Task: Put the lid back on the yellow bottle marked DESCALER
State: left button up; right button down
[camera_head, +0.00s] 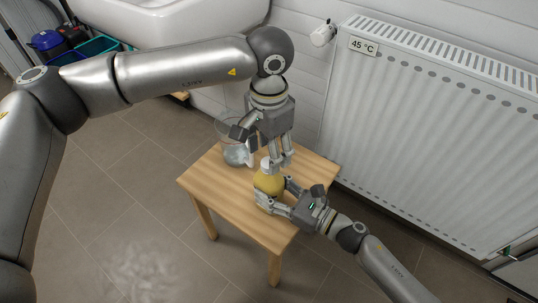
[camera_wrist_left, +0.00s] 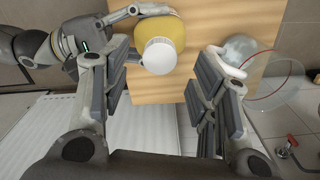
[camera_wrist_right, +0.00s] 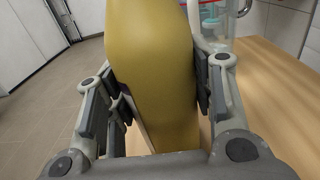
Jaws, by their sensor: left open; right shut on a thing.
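The yellow bottle (camera_head: 268,182) stands upright on the small wooden table, and its marking is not readable. A white lid (camera_wrist_left: 160,56) shows over the bottle's top in the left wrist view; how firmly it is seated cannot be told. My right gripper (camera_head: 277,194) is shut around the body of the bottle, which also fills the middle of the right wrist view (camera_wrist_right: 153,75). My left gripper (camera_head: 277,161) points down just above the bottle's top. Its fingers are open, apart on both sides of the lid in the left wrist view (camera_wrist_left: 160,78).
A clear glass jug (camera_head: 233,150) stands on the wooden table (camera_head: 225,200) close behind my left gripper. A white radiator (camera_head: 430,140) stands to the right, and a white basin (camera_head: 165,20) is at the back left. The table's front left part is clear.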

pick_arm(q)
notch_tip(320, 180, up, 9)
jog(key=shift+r, duration=0.2)
pick_arm(e)
jog(key=c, duration=0.6)
grip_release()
jog(key=shift+d, duration=0.1)
jog(key=v, duration=1.2)
